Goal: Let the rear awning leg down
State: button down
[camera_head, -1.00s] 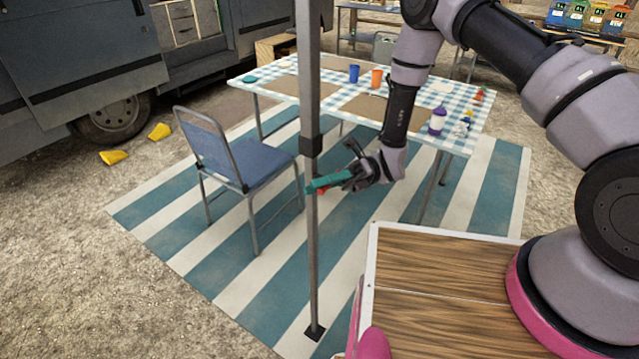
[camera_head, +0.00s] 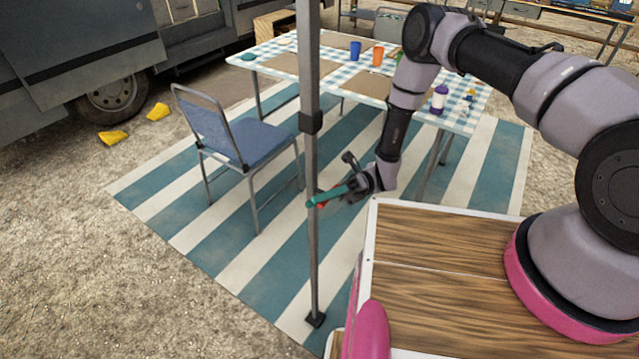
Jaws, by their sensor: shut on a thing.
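The rear awning leg (camera_head: 313,230) is a grey upright pole left of centre, with a dark collar (camera_head: 311,122) partway up and a narrower section below it. Its dark foot plate (camera_head: 316,320) shows over the striped mat. I cannot tell whether it touches the mat. My gripper (camera_head: 322,197) reaches in from the right and is shut on the narrower section, below the collar. Its teal and red fingers lie across the pole. The top of the leg is out of view.
A blue folding chair (camera_head: 236,140) stands left of the leg. A table with a checked cloth (camera_head: 340,50) is behind. The van (camera_head: 75,55) and yellow wheel chocks (camera_head: 113,138) are at the left. The striped mat (camera_head: 190,215) is clear around the leg.

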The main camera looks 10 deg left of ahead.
jog(key=shift+w+f, duration=0.1)
jog(key=shift+f, duration=0.05)
jog(key=c, duration=0.8)
grip_release()
jog(key=shift+d, duration=0.15)
jog(key=v, duration=1)
jog(key=shift+w+d, duration=0.2)
jog(key=shift+w, duration=0.1)
